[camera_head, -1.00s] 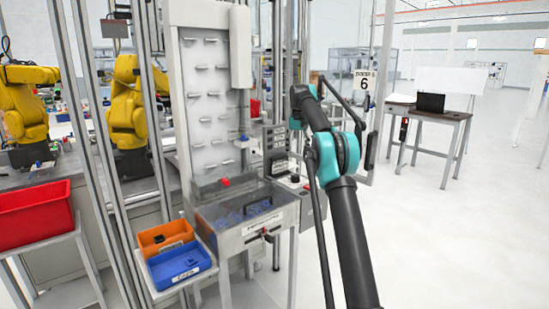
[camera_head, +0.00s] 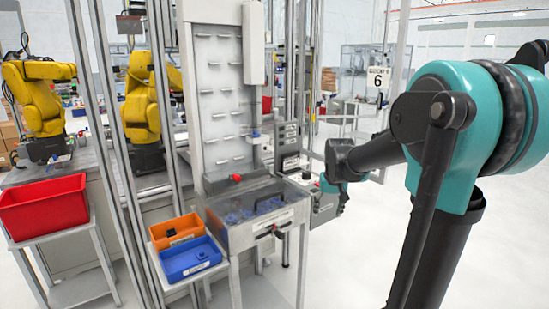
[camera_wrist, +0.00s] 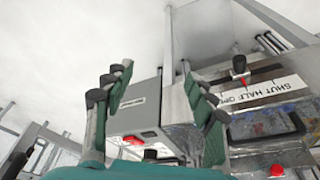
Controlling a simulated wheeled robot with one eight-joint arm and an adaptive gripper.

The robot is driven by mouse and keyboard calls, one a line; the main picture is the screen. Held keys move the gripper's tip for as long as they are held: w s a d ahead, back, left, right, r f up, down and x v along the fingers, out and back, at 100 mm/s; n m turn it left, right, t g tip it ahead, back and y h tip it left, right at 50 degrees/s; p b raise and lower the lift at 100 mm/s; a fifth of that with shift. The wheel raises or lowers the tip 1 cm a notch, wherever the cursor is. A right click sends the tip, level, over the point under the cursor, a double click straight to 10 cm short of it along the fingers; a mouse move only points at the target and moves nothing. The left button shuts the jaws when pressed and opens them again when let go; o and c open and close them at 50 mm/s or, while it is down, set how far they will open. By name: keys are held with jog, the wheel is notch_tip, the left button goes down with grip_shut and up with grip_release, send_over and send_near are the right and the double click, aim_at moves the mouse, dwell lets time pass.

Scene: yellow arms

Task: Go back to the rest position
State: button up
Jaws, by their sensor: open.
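My gripper (camera_wrist: 157,72) shows in the wrist view with its two green and black fingers spread apart and nothing between their tips. Beyond the fingers is a grey box (camera_wrist: 140,105) with a small label and a red light; I cannot tell any contact. In the head view my teal and black arm fills the right side, bent, with its far end low beside the right side of the machine. The fingers are too small there to tell their state.
A machine with a clear-topped bin (camera_head: 255,215) stands in the middle. Orange (camera_head: 177,232) and blue (camera_head: 190,260) bins are on a stand at its left, a red bin (camera_head: 45,207) further left. Yellow robot arms (camera_head: 140,95) stand behind posts. The floor right of the machine is clear.

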jog(key=s+f, duration=0.6)
jog(key=s, duration=0.5)
jog(key=s+f+t, duration=0.1)
jog(key=s+f, duration=0.6)
jog(key=s, duration=0.4)
jog(key=shift+s+d, duration=0.25)
jog(key=shift+d, duration=0.1)
jog(key=shift+c, duration=0.2)
